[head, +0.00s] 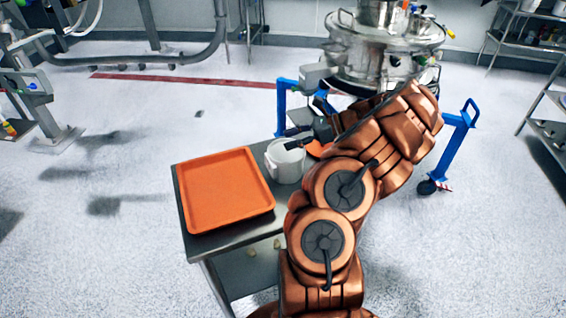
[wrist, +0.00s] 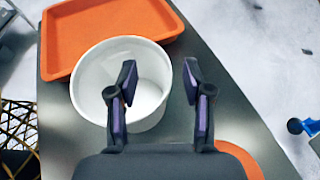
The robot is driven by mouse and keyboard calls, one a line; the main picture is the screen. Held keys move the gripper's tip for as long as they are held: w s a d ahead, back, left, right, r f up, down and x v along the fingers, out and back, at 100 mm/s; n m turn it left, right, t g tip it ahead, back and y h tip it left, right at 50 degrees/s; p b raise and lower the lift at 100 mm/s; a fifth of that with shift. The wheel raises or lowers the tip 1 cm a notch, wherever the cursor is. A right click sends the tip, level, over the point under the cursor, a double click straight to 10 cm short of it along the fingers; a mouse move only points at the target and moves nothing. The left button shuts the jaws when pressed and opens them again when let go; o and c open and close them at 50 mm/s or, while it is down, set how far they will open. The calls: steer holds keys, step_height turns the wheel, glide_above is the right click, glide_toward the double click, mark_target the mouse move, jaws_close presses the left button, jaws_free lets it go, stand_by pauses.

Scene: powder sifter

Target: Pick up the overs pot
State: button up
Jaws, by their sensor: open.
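The overs pot (head: 285,166) is a white, open-topped pot standing upright on a grey table, just right of an orange tray. In the wrist view the pot (wrist: 92,82) shows from above and looks empty. My gripper (head: 291,138) is open just above the pot's far rim. In the wrist view my gripper's fingers (wrist: 159,74) straddle the pot's right-hand wall: the left finger lies over the opening, the right one outside it. I cannot tell whether either finger touches the pot. My gripper holds nothing.
The orange tray (head: 226,190) lies close beside the pot. Another orange thing (wrist: 239,158) lies on the table (wrist: 215,75), partly hidden by my gripper. A steel sifter (head: 385,55) on a blue wheeled frame (head: 459,135) stands behind. Floor at left is mostly clear.

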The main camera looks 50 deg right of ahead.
mark_target(278, 143)
steer(key=x, duration=0.3)
steer(key=shift+w, duration=0.1)
jaws_close()
stand_by(0.8)
